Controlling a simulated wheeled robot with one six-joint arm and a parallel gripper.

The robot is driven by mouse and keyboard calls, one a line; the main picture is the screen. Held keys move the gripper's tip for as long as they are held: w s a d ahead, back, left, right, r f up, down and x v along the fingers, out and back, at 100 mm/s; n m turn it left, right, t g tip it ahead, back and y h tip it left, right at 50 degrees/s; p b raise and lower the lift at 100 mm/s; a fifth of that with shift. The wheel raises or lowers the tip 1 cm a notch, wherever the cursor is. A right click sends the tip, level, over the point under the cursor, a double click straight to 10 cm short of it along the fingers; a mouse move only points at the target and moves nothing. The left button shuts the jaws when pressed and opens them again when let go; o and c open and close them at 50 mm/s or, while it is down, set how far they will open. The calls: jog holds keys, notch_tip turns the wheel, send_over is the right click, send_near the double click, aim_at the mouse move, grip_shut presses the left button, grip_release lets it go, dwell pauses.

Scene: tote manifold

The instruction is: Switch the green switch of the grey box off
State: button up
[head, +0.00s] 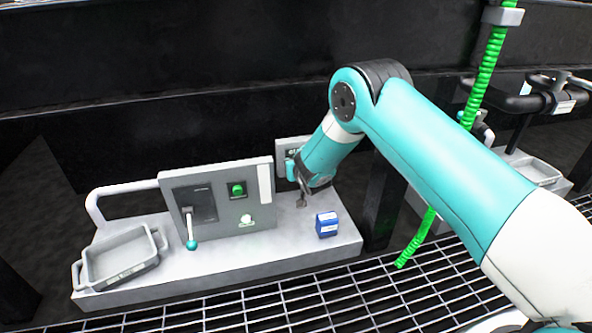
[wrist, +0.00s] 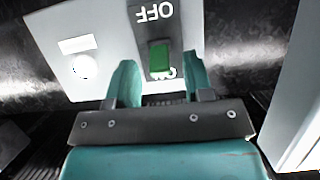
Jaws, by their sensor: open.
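The grey box (wrist: 105,30) fills the upper middle of the wrist view. It carries a dark switch plate with a green switch (wrist: 158,57) and a white OFF label that appears upside down. The green switch sits nearer the partly hidden label at the other end of the plate. My gripper (wrist: 158,75) is open, with its teal fingers on either side of the switch plate and nothing held; contact cannot be told. In the head view the grey box (head: 283,152) is mostly hidden behind my gripper (head: 302,200).
A panel (head: 215,215) with a teal-tipped lever (head: 191,243), a green button (head: 237,189) and a white button (head: 246,219) stands left of my gripper. A blue block (head: 327,224) lies in front on the ledge. A grey tray (head: 98,284) is at the left.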

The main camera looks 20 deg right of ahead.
jog(key=shift+w+f, duration=0.25)
jog(key=shift+w, duration=0.3)
grip_shut()
